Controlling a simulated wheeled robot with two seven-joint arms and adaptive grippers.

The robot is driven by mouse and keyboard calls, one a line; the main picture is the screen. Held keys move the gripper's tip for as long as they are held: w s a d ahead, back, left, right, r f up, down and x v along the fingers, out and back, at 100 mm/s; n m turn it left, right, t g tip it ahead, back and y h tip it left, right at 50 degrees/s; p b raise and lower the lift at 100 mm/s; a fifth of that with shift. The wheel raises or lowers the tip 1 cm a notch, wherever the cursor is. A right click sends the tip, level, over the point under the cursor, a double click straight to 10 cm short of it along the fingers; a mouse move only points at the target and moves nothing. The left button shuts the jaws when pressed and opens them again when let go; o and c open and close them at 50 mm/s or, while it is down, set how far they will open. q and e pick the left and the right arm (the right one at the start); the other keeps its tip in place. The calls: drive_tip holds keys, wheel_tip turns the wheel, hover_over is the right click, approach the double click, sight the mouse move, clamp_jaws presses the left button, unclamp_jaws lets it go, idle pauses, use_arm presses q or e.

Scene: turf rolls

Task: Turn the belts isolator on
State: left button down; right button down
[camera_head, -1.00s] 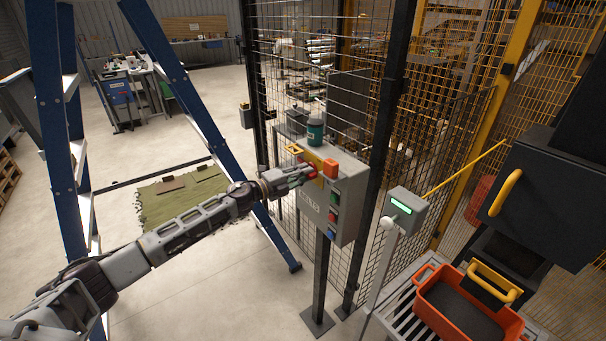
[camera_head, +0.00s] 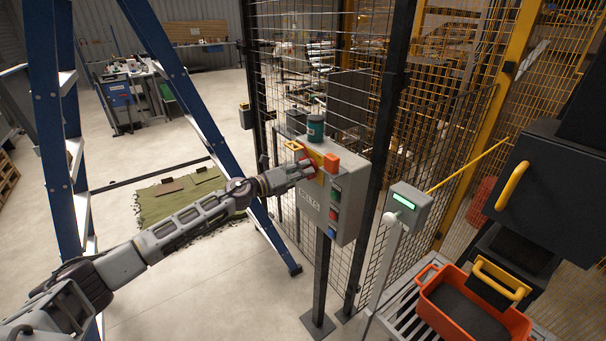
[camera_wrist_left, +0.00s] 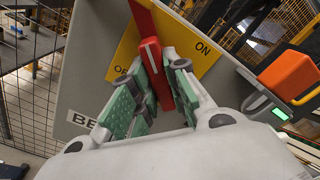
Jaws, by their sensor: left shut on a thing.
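The belts isolator is a red handle (camera_wrist_left: 153,55) on a yellow plate (camera_wrist_left: 205,65) on the front of a grey control box (camera_head: 345,205). In the left wrist view, ON is at the plate's upper right and a partly hidden OFF at its lower left. The handle runs steeply between the two labels. My left gripper (camera_wrist_left: 158,90) is shut on the handle, with a green-padded finger on each side. In the head view, my left gripper (camera_head: 306,168) covers much of the handle and plate. A "BE..." label shows, partly hidden. My right gripper is out of view.
A teal canister (camera_head: 315,129) stands on the box. A mesh fence is behind; a blue ladder (camera_head: 190,100) stands left of it. A small display post (camera_head: 407,205) stands right.

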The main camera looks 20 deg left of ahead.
use_arm(q)
drive_tip(key=shift+f+m+b, duration=0.15)
drive_tip(key=shift+m+b, duration=2.25)
drive_tip(key=shift+m, duration=2.6)
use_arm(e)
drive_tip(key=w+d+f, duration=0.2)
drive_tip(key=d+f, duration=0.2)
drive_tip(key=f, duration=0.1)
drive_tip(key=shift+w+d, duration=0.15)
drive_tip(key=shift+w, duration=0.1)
use_arm(q)
drive_tip(key=c, duration=1.4)
unclamp_jaws()
drive_tip(key=shift+v, duration=6)
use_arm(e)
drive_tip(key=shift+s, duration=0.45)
